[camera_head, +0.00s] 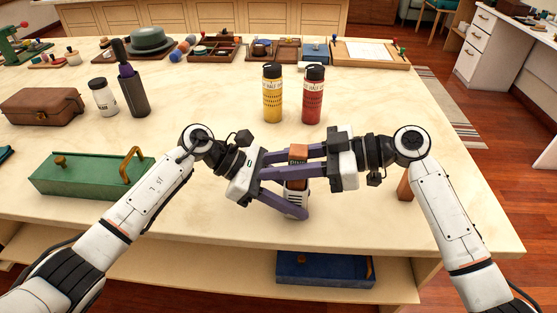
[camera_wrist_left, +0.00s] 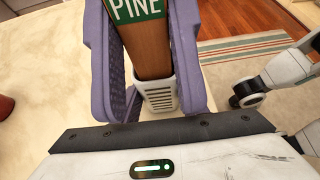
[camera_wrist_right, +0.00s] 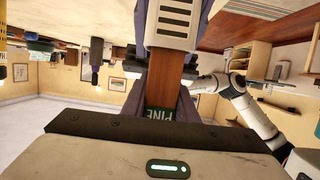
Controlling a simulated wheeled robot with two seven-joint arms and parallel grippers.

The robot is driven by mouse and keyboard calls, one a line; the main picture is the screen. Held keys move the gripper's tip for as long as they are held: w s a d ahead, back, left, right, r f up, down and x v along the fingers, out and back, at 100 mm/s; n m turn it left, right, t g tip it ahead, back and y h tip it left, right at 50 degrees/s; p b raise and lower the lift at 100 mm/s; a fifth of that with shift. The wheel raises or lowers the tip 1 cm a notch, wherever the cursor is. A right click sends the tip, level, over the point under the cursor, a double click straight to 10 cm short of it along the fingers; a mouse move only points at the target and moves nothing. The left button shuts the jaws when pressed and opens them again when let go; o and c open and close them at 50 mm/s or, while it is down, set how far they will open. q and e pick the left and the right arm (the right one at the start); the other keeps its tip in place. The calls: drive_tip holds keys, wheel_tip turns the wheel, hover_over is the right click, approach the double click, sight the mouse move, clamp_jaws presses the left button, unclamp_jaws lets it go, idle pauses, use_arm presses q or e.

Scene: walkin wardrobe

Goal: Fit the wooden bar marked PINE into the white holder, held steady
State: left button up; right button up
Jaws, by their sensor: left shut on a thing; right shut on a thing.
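The brown wooden bar (camera_head: 298,151) stands upright between my two grippers in the head view. Its green PINE label (camera_wrist_left: 137,10) shows in the left wrist view. The white slotted holder (camera_head: 297,185) is directly below it, and the bar's lower end meets the holder's mouth; how deep it sits cannot be told. The holder also shows in the left wrist view (camera_wrist_left: 160,92). My left gripper (camera_head: 299,197) is shut on the holder, its purple fingers on either side. My right gripper (camera_head: 284,165) is shut on the bar, above the holder. The crossed fingers hide parts of both.
Yellow (camera_head: 272,95) and red (camera_head: 313,95) bottles stand just behind the grippers. A green box (camera_head: 85,176) with a yellow handle lies at left. A brown block (camera_head: 404,185) stands partly behind my right arm.

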drive_tip(key=shift+f, duration=0.25)
drive_tip(key=o, duration=1.1)
drive_tip(key=v, duration=1.2)
use_arm(q)
drive_tip(key=o, duration=1.2)
drive_tip(key=shift+c, duration=0.2)
